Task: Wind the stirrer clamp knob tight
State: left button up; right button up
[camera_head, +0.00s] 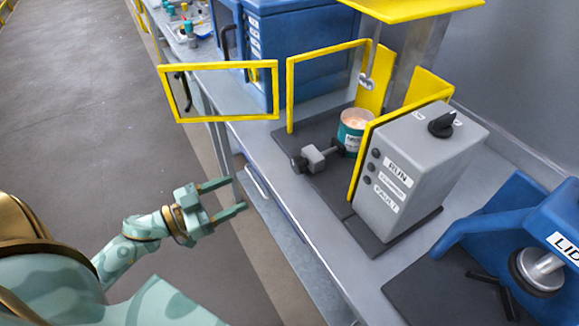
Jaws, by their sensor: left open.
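The stirrer stands on the bench behind yellow guard frames, with its metal shaft (367,82) above an open teal can (354,130). A grey clamp block (314,157) lies low beside the can, and its front end has a dark knob (299,164). A dark rod and end piece reach from the block toward the can. Whether the clamp touches the can I cannot tell. My left gripper (238,194) is open and empty, its fingers pointing right, in front of the bench edge and to the left of the knob. My right gripper is out of view.
A yellow-framed guard door (219,92) stands swung open at the left, overhanging the aisle. A grey control box (420,165) with a black dial (441,125) stands right of the can. Blue machines (520,235) stand at the right and back. The aisle floor (80,110) is clear.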

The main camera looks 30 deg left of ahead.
aim_at(294, 166)
pick_arm(q)
jog(key=b+x, duration=0.1)
jog(key=x, duration=1.5)
jog(key=shift+w+r, duration=0.1)
jog(key=shift+c, duration=0.3)
jog(key=c, duration=0.9)
